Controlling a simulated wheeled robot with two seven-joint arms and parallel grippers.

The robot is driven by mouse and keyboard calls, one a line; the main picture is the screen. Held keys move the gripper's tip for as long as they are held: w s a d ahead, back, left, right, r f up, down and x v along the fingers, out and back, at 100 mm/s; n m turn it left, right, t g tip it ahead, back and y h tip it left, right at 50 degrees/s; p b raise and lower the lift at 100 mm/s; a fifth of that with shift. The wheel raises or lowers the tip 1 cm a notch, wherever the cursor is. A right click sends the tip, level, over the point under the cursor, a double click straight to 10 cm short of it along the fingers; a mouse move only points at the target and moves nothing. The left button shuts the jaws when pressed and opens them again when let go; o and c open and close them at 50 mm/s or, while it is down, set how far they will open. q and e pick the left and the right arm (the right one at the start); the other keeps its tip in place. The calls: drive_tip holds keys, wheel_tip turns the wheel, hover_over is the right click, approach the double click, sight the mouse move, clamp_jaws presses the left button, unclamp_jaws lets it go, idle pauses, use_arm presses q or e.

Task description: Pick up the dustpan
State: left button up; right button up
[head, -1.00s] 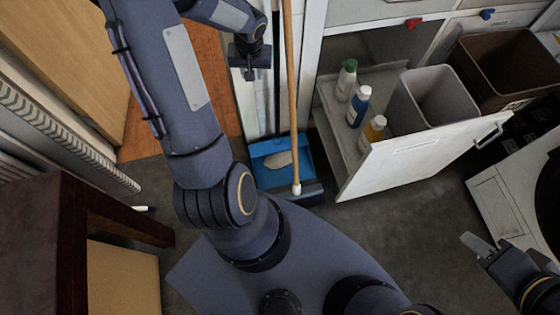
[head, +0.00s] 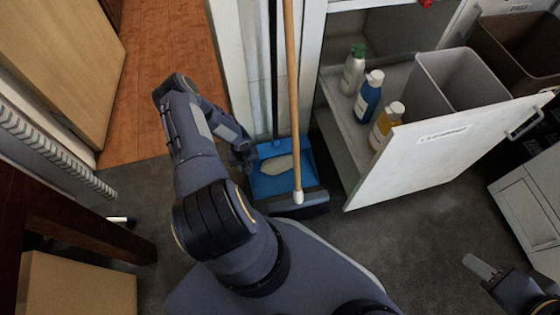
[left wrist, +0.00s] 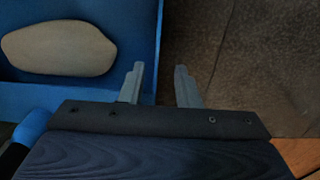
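The blue dustpan (head: 268,187) sits on the floor against the white cabinet side, with a beige oval piece (head: 277,164) in it. A dark upright pole (head: 274,70) rises behind it; I cannot tell whether it is joined. My left gripper (head: 250,160) is low at the dustpan's left side. In the left wrist view its two fingers (left wrist: 160,85) are apart, and the dustpan's side edge (left wrist: 158,40) lines up between them; contact is not clear. My right gripper (head: 480,266) is at the lower right, away from the dustpan; its finger opening is unclear.
A broom with a wooden stick (head: 292,90) stands in front of the dustpan, its head (head: 305,200) along the front edge. To the right, a pulled-out drawer (head: 415,165) holds bottles (head: 368,95) and a grey bin (head: 460,85). A dark wooden table (head: 70,215) is at left.

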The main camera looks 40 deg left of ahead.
use_arm(q)
drive_tip(key=f, duration=0.1)
drive_tip(key=f+b, duration=0.1)
drive_tip(key=f, duration=0.1)
drive_tip(key=f+b, duration=0.1)
drive_tip(key=shift+w+f, duration=0.15)
drive_tip(key=shift+w, duration=0.1)
clamp_jaws()
